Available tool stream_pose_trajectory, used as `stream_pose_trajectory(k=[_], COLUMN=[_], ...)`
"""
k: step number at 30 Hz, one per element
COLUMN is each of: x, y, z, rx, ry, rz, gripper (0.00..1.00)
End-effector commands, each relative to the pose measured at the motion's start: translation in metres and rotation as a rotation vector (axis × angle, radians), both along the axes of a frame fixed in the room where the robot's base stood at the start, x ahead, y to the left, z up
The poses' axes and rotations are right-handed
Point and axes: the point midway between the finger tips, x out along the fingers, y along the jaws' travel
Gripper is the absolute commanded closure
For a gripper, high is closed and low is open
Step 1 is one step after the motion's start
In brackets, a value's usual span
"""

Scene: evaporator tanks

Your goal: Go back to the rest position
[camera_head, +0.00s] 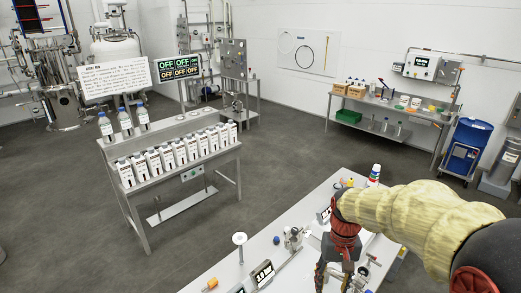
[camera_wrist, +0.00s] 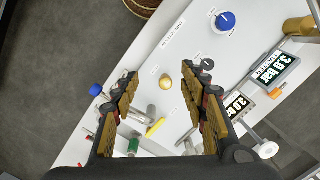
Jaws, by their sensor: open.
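My gripper (camera_wrist: 163,97) is open and empty in the wrist view, its two fingers spread wide. It hangs over a white bench (camera_wrist: 150,55) that carries small fittings. A round brass knob (camera_wrist: 165,81) shows between the fingers, apart from them. In the head view my arm, in a yellow sleeve, reaches in from the right. My gripper (camera_head: 335,275) points down over the white bench (camera_head: 225,270) at the bottom of the picture, and its tips are cut off or hard to make out there.
Near the gripper are a blue cap (camera_wrist: 225,21), a pressure display (camera_wrist: 272,68) and a yellow-handled valve (camera_wrist: 155,127). A steel table (camera_head: 190,150) with several white containers stands to the left. A side table (camera_head: 395,108) and blue drum (camera_head: 465,145) are at the back right. Grey floor lies clear between.

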Motion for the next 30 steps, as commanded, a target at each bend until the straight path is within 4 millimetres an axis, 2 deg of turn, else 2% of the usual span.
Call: stream_pose_trajectory(k=[1, 9, 21, 25, 30], x=[-0.011, -0.062, -0.132, -0.150, -0.159], y=[0.001, 0.003, 0.006, 0.007, 0.008], z=[0.004, 0.024, 0.033, 0.035, 0.047], rx=[-0.002, -0.014, -0.029, -0.032, -0.034], ry=[-0.031, -0.183, -0.410, -0.483, -0.575], rz=[0.006, 0.030, 0.052, 0.055, 0.058], gripper=[0.56, 0.56, 0.56, 0.56, 0.56])
